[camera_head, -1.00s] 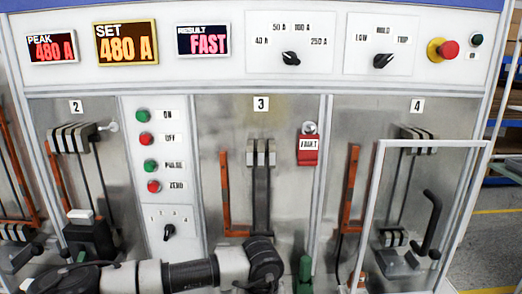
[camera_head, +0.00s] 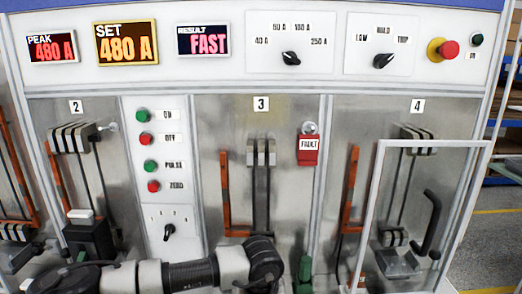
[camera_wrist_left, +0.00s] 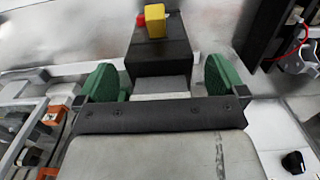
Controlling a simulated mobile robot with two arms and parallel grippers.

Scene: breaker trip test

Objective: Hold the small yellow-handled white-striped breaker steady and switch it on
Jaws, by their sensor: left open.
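In the left wrist view, the breaker (camera_wrist_left: 162,52) is a dark block with a yellow handle (camera_wrist_left: 155,24) on its far end and a small red part beside the handle. A pale band crosses its near end. My left gripper (camera_wrist_left: 160,80) is open, with one green finger on each side of the block's near end. I cannot tell whether the fingers touch it.
A panel with red displays (camera_head: 203,40), knobs and a red stop button (camera_head: 448,50) runs above the bays. A red FAULT tag (camera_head: 308,150) hangs in bay 3. A white frame (camera_head: 372,200) stands before bay 4. A white-topped breaker (camera_head: 80,215) is in bay 2.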

